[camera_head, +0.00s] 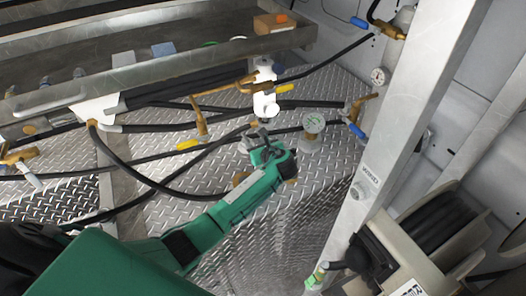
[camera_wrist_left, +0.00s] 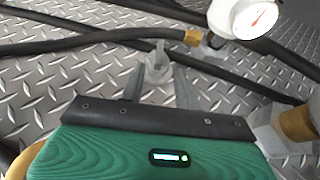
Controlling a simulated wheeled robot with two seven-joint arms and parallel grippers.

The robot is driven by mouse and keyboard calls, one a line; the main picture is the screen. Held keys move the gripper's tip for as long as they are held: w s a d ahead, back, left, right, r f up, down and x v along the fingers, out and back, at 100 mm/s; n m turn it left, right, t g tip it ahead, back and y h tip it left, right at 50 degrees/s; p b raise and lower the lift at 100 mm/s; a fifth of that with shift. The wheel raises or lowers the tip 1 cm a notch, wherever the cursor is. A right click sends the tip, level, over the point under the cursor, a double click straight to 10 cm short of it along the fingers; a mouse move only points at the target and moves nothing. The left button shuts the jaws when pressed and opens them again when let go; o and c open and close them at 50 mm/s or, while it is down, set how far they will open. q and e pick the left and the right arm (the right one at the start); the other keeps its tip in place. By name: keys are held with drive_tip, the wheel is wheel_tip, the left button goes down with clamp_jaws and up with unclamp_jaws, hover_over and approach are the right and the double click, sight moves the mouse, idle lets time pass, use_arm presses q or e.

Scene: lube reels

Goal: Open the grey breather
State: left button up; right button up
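A small grey fitting with an upright tab on top, which I take for the grey breather (camera_wrist_left: 158,68), stands ahead of my left gripper in the left wrist view. My left gripper (camera_head: 259,137) is on the green arm, low over the diamond-plate deck. In the left wrist view its two grey fingers (camera_wrist_left: 159,88) are apart, one on each side of the fitting. Whether they touch it I cannot tell. In the head view the fitting is mostly hidden at the gripper's tip. My right gripper is not in view.
Black hoses (camera_head: 150,183) cross the diamond plate. A white fitting (camera_head: 265,88) with a yellow handle is behind. A metal post (camera_head: 410,110) and a hose reel (camera_head: 435,225) are on the right.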

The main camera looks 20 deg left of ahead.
use_arm(q)
drive_tip(key=v, duration=0.6)
drive_tip(key=shift+b, duration=0.35)
drive_tip(key=shift+s+d, duration=0.1)
drive_tip(key=shift+d, duration=0.05)
